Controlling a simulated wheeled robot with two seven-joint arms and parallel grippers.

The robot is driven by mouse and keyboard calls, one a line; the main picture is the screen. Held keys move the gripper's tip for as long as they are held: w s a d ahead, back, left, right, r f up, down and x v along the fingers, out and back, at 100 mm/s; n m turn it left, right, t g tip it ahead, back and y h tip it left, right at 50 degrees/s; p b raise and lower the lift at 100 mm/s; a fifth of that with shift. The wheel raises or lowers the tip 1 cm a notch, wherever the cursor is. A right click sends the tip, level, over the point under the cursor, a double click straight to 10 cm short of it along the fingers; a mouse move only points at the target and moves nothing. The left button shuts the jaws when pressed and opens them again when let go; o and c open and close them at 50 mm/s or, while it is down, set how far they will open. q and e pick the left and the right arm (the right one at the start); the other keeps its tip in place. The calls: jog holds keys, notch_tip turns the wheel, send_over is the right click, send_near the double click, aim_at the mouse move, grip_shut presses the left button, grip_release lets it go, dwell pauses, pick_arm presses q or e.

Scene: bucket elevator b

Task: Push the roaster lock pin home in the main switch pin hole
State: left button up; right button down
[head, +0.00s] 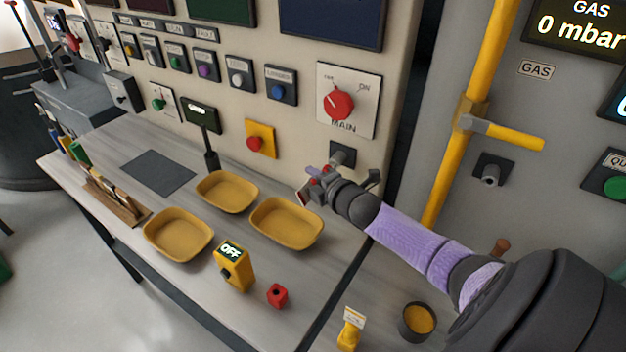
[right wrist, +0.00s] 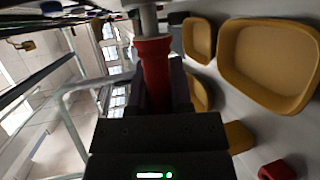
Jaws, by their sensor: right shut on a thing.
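The main switch (head: 338,103) has a red knob on a white plate marked MAIN. Below it is the main switch pin hole (head: 343,153), a grey round boss on a dark square plate. My right gripper (head: 322,180) is just below and in front of that hole, shut on the roaster lock pin, whose red body shows in the right wrist view (right wrist: 153,62). A grey metal cylinder (right wrist: 148,18) meets the red end there. I cannot tell whether it is the pin's shaft or the boss, nor how deep the pin sits. My left gripper is not in view.
Three yellow trays (head: 178,234) lie on the grey bench, with a yellow OFF box (head: 233,266) and a red block (head: 278,295) in front. A yellow gas pipe (head: 497,133) with a side handle stands right of the panel. Another pin socket (head: 491,172) is further right.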

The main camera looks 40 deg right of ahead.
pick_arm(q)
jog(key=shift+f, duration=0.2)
pick_arm(e)
jog(key=shift+w+d, duration=0.1)
jog(key=shift+d, duration=0.2)
pick_arm(q)
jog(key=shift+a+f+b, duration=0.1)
jog(key=shift+b, duration=0.2)
pick_arm(e)
jog(key=shift+d, duration=0.2)
jog(key=shift+w+d, duration=0.15)
jog(key=shift+d, duration=0.1)
jog(key=shift+c, duration=2.2)
grip_release()
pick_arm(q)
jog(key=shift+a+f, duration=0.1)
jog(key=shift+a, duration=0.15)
pick_arm(e)
jog(key=shift+a, duration=0.1)
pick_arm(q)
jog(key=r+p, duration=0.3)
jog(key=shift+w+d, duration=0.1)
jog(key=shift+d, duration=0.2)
pick_arm(e)
jog(key=v, duration=1)
